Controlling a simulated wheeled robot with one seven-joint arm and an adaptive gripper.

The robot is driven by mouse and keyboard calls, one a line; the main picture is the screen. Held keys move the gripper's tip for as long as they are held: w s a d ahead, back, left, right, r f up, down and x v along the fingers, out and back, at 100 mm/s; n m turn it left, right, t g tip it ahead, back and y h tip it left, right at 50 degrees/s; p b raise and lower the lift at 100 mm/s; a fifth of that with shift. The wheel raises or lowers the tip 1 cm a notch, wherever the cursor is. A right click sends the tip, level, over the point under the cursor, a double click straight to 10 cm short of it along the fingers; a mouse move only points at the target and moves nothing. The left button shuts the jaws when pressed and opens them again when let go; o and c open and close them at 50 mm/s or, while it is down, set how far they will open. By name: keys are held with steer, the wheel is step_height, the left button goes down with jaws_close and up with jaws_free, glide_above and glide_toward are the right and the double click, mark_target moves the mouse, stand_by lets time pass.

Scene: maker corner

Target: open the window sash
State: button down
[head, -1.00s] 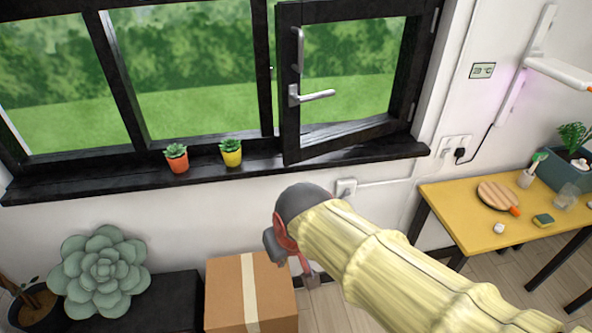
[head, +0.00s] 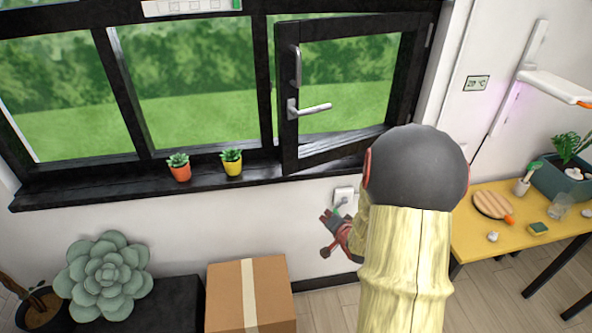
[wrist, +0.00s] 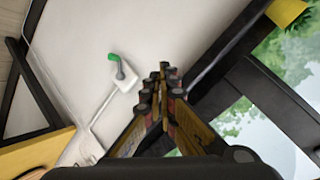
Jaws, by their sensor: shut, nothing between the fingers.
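The window sash (head: 287,90) is a black-framed pane at the right of the window. It stands slightly ajar, its lower left corner out over the sill and its hinges on the right. Its silver handle (head: 314,109) points right, level, on the left stile. My gripper (head: 328,222) is below the sill in front of the white wall, left of my raised arm and well apart from the handle. In the wrist view, my gripper (wrist: 163,78) is shut with nothing between its fingers. The handle cannot be made out there.
Orange (head: 180,172) and yellow (head: 232,169) plant pots stand on the black sill (head: 110,187), left of the sash. A wall socket (head: 343,194) is near my gripper. A cardboard box (head: 225,290) is below. A yellow table (head: 480,240) with small items stands right.

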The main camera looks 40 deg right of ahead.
step_height(320, 180, up, 3)
steer(key=w+m+t, duration=0.2)
steer(key=m+t, duration=0.3)
steer(key=t, duration=0.2)
glide_toward(292, 167)
steer(key=shift+y, duration=0.4)
steer(key=x, duration=0.6)
steer(key=shift+w+d+r, duration=0.2)
steer(key=shift+w+d, duration=0.1)
steer(key=b+x, duration=0.1)
steer(key=x, duration=0.5)
steer(key=shift+b, duration=0.35)
steer(key=shift+w, duration=0.35)
steer(key=shift+d+r, duration=0.1)
steer(key=shift+s, duration=0.1)
